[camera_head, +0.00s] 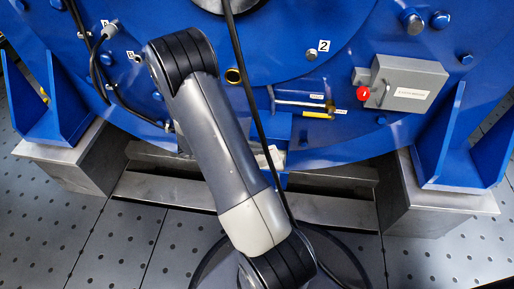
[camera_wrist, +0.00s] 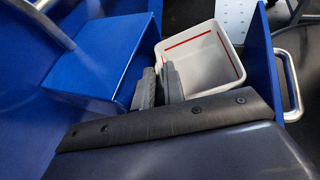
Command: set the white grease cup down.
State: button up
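The white grease cup (camera_wrist: 222,68) shows in the wrist view as an open, square-mouthed white container with a red line along its inner wall. My gripper (camera_wrist: 159,80) is at its left wall, with the two dark fingers close together, one on each side of that wall. The fingers look shut on the wall, though the contact itself is partly hidden. The cup's base is hidden, so I cannot tell whether it touches anything below. In the head view my arm covers the middle, and neither my gripper nor the cup shows clearly.
In the wrist view a blue box-like part (camera_wrist: 100,62) stands left of the cup, and a blue panel (camera_wrist: 262,60) with a metal handle (camera_wrist: 290,88) stands right. In the head view a large blue motor housing (camera_head: 290,60) carries a grey box (camera_head: 408,82) with a red knob (camera_head: 363,94).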

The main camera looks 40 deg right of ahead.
jog(key=shift+o, duration=1.3)
jog(key=shift+w+r, duration=0.1)
jog(key=p+v, duration=0.3)
jog(key=v, duration=0.9)
jog(key=shift+p, duration=0.35)
jog(key=shift+d, duration=0.1)
jog(key=b+x, duration=0.4)
jog(key=x, duration=0.7)
jog(key=shift+s+d+f, duration=0.1)
jog(key=shift+s+f, duration=0.1)
jog(key=shift+f, duration=0.1)
jog(key=r+p, duration=0.1)
jog(key=r, duration=0.2)
jog(key=r+p, duration=0.2)
jog(key=r, duration=0.1)
jog(key=shift+d, duration=0.2)
jog(key=shift+r+p, duration=0.35)
jog(key=shift+r, duration=0.4)
